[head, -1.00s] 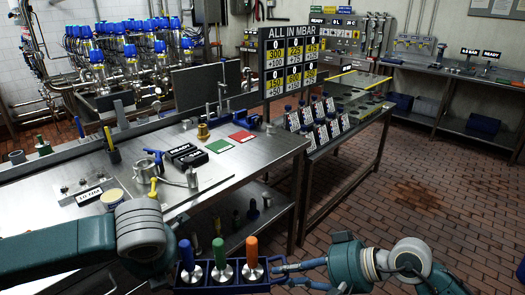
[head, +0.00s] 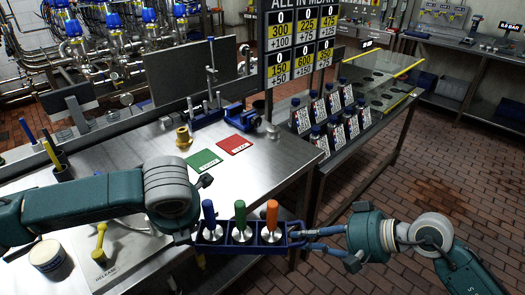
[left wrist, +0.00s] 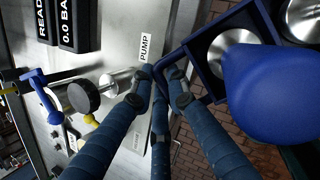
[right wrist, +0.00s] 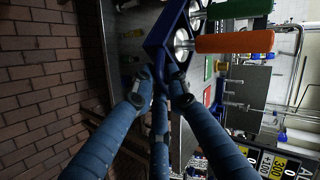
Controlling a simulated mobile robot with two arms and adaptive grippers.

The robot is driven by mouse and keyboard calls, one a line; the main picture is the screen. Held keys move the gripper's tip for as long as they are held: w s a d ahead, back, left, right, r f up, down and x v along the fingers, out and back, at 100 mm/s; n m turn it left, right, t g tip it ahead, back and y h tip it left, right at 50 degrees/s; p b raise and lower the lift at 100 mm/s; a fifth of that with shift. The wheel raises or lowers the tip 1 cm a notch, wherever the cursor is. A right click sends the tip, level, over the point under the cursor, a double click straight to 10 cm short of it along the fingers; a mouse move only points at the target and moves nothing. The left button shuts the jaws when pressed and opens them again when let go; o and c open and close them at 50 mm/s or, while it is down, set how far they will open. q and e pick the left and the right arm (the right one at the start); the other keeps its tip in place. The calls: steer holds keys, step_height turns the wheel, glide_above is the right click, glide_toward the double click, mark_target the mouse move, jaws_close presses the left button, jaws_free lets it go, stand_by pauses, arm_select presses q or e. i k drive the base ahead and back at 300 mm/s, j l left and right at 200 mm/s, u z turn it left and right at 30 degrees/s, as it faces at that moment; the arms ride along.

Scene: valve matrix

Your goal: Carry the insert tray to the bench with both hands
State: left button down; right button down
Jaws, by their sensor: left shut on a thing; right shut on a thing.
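The insert tray (head: 243,249) is a dark blue frame carrying three inserts with steel bases: a blue-handled one (head: 209,215), a green-handled one (head: 240,216) and an orange-handled one (head: 272,216). It looks level, held at the bench's front edge. My right gripper (head: 297,234) is shut on the tray's right end; the right wrist view shows its fingers on the blue frame (right wrist: 160,38). My left gripper (left wrist: 160,72) is shut on the tray's left end, mostly hidden by its arm in the head view. The steel bench (head: 275,165) lies just beyond the tray.
On the bench, a green mat (head: 204,161) and a red mat (head: 234,144) lie flat beyond the tray. A brass fitting (head: 183,137) and a blue vise (head: 240,117) stand behind. A yellow-handled valve (head: 100,245) stands at left. Bare bench lies right of the mats.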

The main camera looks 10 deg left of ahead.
mark_target(258, 170)
steer(key=i, duration=1.1)
